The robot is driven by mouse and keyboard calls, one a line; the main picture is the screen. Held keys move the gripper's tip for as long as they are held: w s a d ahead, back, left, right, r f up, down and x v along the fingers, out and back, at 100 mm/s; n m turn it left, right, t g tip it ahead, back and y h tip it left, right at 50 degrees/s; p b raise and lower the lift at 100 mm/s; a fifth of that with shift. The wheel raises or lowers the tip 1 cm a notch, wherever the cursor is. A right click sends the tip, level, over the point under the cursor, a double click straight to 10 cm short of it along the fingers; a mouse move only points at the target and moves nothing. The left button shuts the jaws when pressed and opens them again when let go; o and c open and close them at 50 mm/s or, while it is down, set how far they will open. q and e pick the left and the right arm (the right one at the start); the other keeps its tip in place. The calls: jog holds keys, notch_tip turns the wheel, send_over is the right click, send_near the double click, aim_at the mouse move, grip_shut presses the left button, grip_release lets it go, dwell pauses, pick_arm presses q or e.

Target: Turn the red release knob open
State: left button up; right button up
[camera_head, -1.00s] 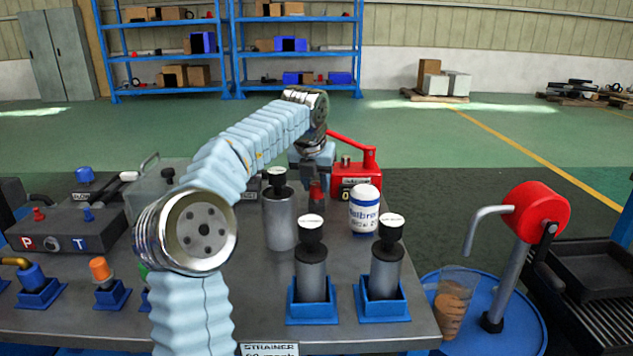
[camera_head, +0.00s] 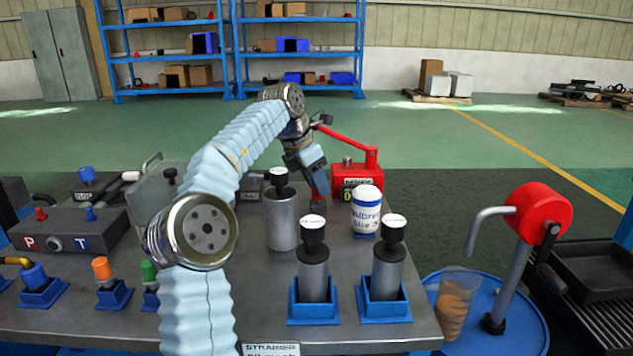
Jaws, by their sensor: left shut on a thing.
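The red release knob (camera_head: 321,188) stands on a dark base at the left side of the red hand pump (camera_head: 370,178), toward the back of the bench. My left gripper (camera_head: 318,175) comes down on it from above and is shut on it. The gripper leans, with its wrist up and to the left of the knob. The fingers hide the knob's top, so its exact turn cannot be told. The pump's red lever (camera_head: 345,138) slopes up to the left behind the gripper. My right gripper is not in view.
A grey cylinder (camera_head: 282,222) and a white-blue canister (camera_head: 366,213) stand close in front. Two black-capped cylinders (camera_head: 313,268) sit in blue holders nearer. A grey P/T block (camera_head: 70,232) is at left. A red crank (camera_head: 535,212) and a cup (camera_head: 455,300) stand at right.

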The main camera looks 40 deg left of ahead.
pick_arm(q)
jog(key=shift+m, duration=0.3)
jog(key=o, duration=1)
jog(key=shift+o, duration=0.2)
jog(key=s+a+r+b, duration=0.2)
jog(key=s, duration=0.4)
jog(key=s+a+r+b, duration=0.2)
jog(key=s+a, duration=0.1)
jog(key=s, duration=0.3)
jog(key=shift+s+a+r+b, duration=0.3)
jog(key=shift+s+r+b, duration=0.05)
jog(key=shift+s+b, duration=0.05)
